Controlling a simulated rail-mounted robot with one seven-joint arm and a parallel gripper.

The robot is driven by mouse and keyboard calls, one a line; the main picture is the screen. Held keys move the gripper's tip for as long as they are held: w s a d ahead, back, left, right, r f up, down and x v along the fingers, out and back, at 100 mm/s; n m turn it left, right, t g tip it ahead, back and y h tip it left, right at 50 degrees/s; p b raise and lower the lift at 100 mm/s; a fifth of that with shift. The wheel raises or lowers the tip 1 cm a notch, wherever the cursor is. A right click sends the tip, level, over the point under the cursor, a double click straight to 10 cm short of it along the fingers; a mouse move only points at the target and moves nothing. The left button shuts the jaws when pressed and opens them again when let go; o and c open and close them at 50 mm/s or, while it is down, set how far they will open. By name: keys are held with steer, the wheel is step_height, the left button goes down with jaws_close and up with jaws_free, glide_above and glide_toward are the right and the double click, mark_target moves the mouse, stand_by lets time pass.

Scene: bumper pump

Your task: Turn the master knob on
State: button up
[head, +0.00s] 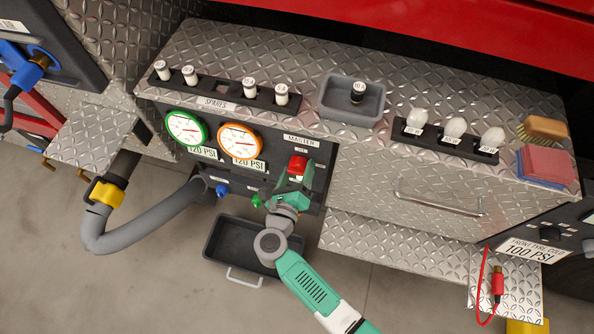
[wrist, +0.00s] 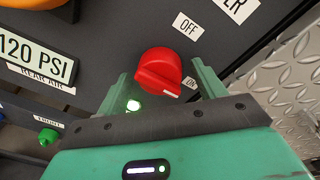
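The red master knob (head: 298,163) is on the dark panel under the MASTER label (head: 300,140). In the wrist view the knob (wrist: 158,72) sits between my fingers. A gap shows at the right finger; contact on the left is unclear.
A green gauge (head: 186,128) and an orange gauge (head: 240,141) are left of the knob. Blue (head: 221,190) and green (head: 256,200) small knobs are below them. A dark bin (head: 232,240) stands beneath the panel. A drawer handle (head: 438,200) projects at right.

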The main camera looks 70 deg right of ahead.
steer(key=shift+a+r, duration=0.15)
steer(key=shift+a, duration=0.2)
steer(key=a+p, duration=0.2)
steer(key=a, duration=0.5)
steer(key=shift+s+r, duration=0.2)
steer(key=shift+r, duration=0.05)
